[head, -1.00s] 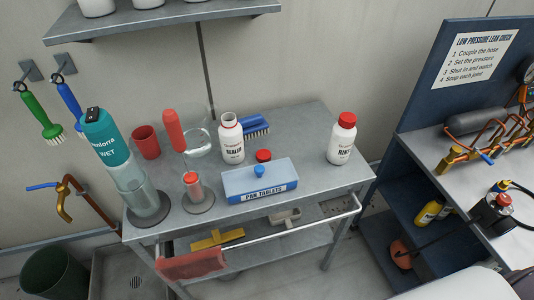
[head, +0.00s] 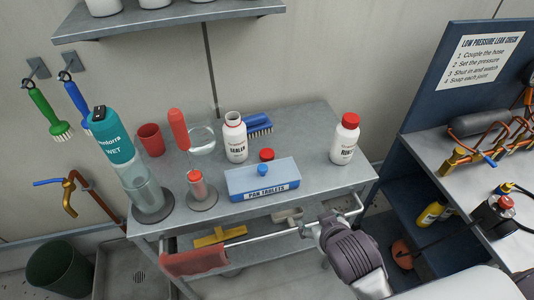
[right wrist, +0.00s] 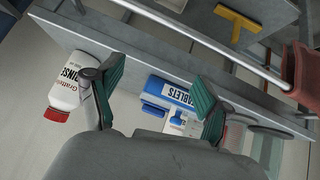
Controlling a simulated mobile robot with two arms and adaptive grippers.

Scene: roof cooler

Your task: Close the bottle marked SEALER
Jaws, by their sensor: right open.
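The white bottle marked SEALER (head: 235,142) stands upright on the cart top in the head view. Its mouth is open, with no cap on it. A loose red cap (head: 267,155) lies to its right, just behind the blue tablet box. My right gripper (head: 328,220) is at the cart's front rail, low and right of the bottle, apart from both bottle and cap. In the right wrist view its fingers (right wrist: 155,82) are spread, with nothing held between them. The cap cannot be made out there. My left gripper is not in view.
The blue PAN TABLETS box (head: 262,181) stands in front of the cap. A RINSE bottle (head: 344,139) with a red cap stands at the right. A blue brush (head: 258,124) lies behind SEALER. Glassware and a teal bottle (head: 113,140) crowd the left. The cart's rail (head: 270,241) runs along the front.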

